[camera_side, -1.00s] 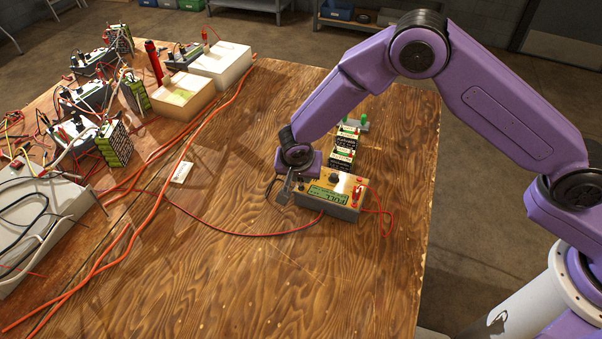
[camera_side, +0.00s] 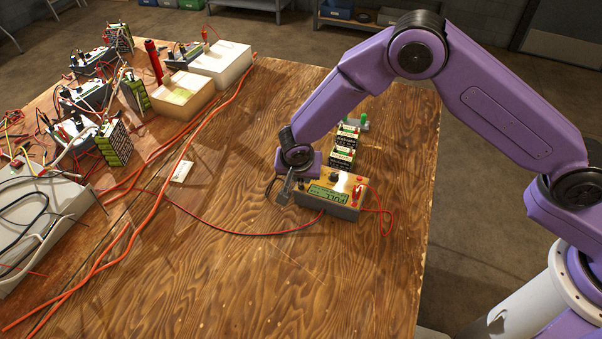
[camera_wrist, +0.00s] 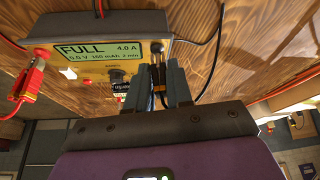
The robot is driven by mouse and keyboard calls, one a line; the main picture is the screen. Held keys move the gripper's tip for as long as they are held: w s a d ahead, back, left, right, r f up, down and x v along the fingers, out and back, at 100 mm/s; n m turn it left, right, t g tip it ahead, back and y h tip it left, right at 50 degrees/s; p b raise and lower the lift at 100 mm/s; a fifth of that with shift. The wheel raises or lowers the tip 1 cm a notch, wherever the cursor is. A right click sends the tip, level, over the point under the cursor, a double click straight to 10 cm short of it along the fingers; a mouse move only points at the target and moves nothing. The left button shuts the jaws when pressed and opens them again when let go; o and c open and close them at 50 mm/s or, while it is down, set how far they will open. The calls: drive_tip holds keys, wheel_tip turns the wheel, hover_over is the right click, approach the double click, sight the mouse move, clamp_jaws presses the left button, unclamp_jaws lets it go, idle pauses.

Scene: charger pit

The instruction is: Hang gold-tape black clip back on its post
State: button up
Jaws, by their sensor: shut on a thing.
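The charger (camera_side: 325,203) is a tan-topped box with a green display reading FULL, near the table's middle. My gripper (camera_side: 282,194) is at the charger's left end in the side view. In the wrist view my gripper (camera_wrist: 165,76) is shut on the black clip (camera_wrist: 158,72), a small dark piece with a yellowish band between the fingers. The clip's tip is at a dark post by the display's right end; I cannot tell whether they touch. The red clip (camera_wrist: 29,75) sits on the red post at the other end and also shows in the side view (camera_side: 356,191).
Battery packs (camera_side: 342,150) stand in a row behind the charger. A red lead (camera_side: 240,234) runs left across the wood, and a small white card (camera_side: 182,171) lies there. Other chargers, packs and orange cables crowd the left side. The front wood is clear.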

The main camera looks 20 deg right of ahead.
drive_tip(key=o, duration=0.9)
drive_tip(key=shift+o, duration=0.9)
drive_tip(key=shift+r, duration=3.75)
